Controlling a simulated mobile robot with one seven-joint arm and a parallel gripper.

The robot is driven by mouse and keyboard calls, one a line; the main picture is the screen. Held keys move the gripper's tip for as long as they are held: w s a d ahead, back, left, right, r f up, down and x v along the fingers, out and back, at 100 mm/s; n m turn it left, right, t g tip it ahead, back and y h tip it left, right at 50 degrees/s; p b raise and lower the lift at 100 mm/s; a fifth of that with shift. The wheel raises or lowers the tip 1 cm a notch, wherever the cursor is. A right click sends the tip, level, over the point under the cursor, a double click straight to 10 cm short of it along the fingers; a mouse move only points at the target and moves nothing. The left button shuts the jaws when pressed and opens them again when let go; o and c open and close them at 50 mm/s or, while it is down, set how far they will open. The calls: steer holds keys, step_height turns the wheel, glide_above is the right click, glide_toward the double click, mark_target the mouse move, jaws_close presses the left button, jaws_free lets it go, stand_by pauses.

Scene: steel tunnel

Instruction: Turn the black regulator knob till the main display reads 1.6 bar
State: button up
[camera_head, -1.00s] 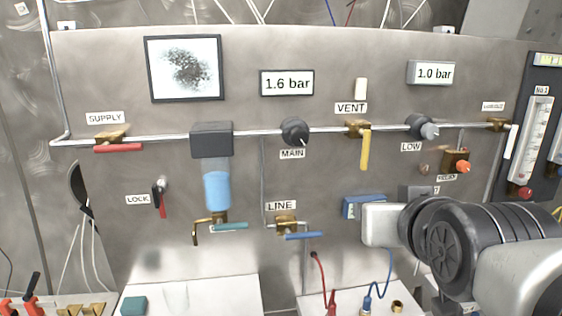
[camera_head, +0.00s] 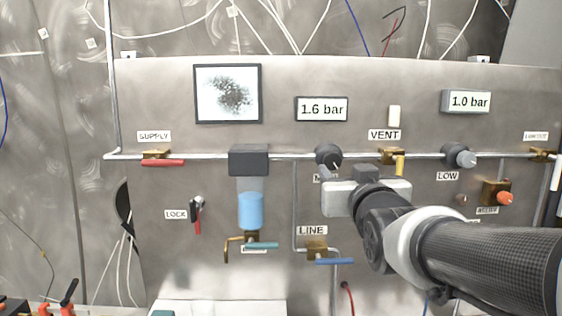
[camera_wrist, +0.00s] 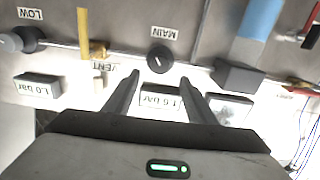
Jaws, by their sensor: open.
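The black main regulator knob (camera_head: 328,155) sits on the pipe, with a pale pointer mark on its face. The main display (camera_head: 321,109) above it reads 1.6 bar. My gripper (camera_head: 346,172) is open and empty, just below and right of the knob in the head view, its fingers toward the panel. In the wrist view, which is upside down, the knob (camera_wrist: 160,59) shows beyond and between the fingertips (camera_wrist: 158,80), apart from them. The main display (camera_wrist: 159,98) shows there between the fingers. The MAIN label is mostly hidden by my gripper in the head view.
The yellow vent handle (camera_head: 400,165) is close to the right of my gripper. The LOW knob (camera_head: 457,156) and its 1.0 bar display (camera_head: 467,101) are farther right. The filter with a blue bowl (camera_head: 250,208) hangs left. The blue-handled line valve (camera_head: 318,250) is below.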

mark_target(333, 162)
steer(key=w, duration=0.8)
steer(key=shift+w+p, duration=0.1)
steer(key=shift+p, duration=0.25)
steer(key=c, duration=1)
steer(key=shift+f+b, duration=0.15)
steer(key=shift+b, duration=0.35)
steer(key=shift+c, duration=0.2)
steer(key=shift+n+b, duration=0.3)
steer(key=shift+b, duration=0.3)
